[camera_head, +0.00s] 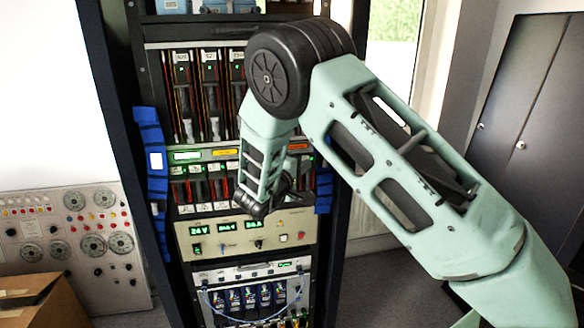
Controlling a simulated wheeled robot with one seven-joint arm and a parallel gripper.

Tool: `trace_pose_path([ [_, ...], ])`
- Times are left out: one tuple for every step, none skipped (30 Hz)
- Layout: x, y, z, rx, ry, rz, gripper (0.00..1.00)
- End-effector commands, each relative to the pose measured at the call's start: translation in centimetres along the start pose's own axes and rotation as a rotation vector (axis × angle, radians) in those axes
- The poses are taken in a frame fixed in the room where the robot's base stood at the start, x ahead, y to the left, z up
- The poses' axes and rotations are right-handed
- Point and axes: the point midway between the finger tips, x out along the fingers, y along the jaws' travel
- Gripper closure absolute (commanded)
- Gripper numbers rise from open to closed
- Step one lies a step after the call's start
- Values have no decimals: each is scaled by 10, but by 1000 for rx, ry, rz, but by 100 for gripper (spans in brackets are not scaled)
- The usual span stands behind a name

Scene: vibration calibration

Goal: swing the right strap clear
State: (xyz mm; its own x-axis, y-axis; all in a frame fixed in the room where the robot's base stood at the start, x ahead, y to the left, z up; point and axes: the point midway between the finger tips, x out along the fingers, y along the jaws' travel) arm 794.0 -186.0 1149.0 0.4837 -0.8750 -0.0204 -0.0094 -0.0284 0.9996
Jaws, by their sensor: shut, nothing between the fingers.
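The right strap (323,190) is a blue segmented band on the right post of the equipment rack, partly hidden behind my arm. Its visible part hangs along the rack's right edge. A matching left strap (152,162) with white labels hangs upright along the left post. My gripper (300,190) is dark and small in the picture, in front of the rack just left of the right strap. It is shut and empty. Whether its fingers touch the strap cannot be told.
The rack (250,262) holds modules, cables and a beige panel with green displays. A grey dial panel (75,235) and a cardboard box (45,300) stand at left. Dark cabinets (520,110) stand at right. Some floor shows right of the rack.

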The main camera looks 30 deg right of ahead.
Motion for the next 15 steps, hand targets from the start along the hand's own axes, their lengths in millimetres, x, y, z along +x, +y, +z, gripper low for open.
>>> trace_pose_path([
  [6,3,7,-5,-2,-1,100],
  [8,3,10,-5,-2,-1,100],
  [12,2,13,-5,-2,-2,100],
  [14,2,15,-4,-1,-1,100],
  [15,2,17,-4,0,-1,100],
  [17,1,19,-4,0,-1,100],
  [18,1,20,-4,0,-1,100],
  [19,1,21,-3,0,-1,100],
  [20,0,22,-2,0,-1,100],
  [21,0,23,-1,0,-1,100],
  [21,0,23,-1,0,-1,100],
  [21,0,23,-1,0,-1,100],
  [21,0,23,-1,0,-1,100],
  [21,0,23,-1,1,-1,100],
  [21,0,23,-1,1,-1,100],
])
